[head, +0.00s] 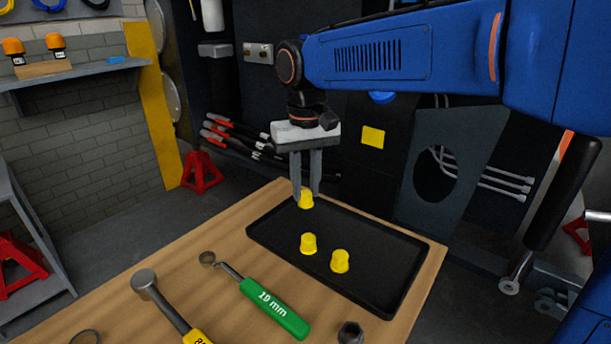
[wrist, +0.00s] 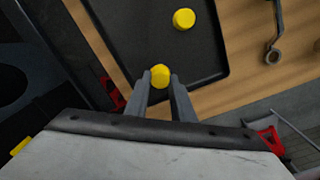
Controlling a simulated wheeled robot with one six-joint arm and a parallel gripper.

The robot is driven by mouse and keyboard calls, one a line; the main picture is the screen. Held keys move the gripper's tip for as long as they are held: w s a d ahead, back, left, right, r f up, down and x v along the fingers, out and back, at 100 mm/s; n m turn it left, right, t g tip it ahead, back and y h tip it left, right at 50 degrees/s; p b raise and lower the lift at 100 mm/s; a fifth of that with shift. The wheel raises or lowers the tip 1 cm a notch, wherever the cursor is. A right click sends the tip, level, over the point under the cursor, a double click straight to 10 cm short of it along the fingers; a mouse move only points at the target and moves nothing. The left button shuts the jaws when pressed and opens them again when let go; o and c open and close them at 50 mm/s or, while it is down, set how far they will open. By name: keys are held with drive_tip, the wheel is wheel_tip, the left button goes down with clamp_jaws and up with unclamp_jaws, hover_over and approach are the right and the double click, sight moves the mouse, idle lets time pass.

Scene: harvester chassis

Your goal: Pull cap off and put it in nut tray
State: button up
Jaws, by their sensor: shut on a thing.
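My gripper (head: 308,192) points down over the far left corner of a black tray (head: 380,287) on the wooden bench. Its fingers are shut on a yellow cap (head: 306,201), which also shows between the fingertips in the wrist view (wrist: 160,76). I cannot tell whether this cap touches the tray floor. Two more yellow caps, one on the left (head: 308,243) and one on the right (head: 340,261), stand on the tray. One yellow cap (wrist: 184,19) on the tray shows in the wrist view.
A green-handled 19 mm wrench (head: 274,308), a yellow-handled tool (head: 165,304) and a dark socket (head: 350,333) lie on the bench (head: 215,239) in front of the tray. The dark chassis (head: 390,165) stands behind. Red jack stands (head: 202,172) are on the floor. The tray's middle right is bare.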

sight(306, 192)
drive_tip(key=shift+f, duration=1.75)
drive_tip(key=o, duration=0.9)
drive_tip(key=shift+c, duration=0.2)
wheel_tip(306, 192, up, 17)
drive_tip(key=shift+r, duration=0.2)
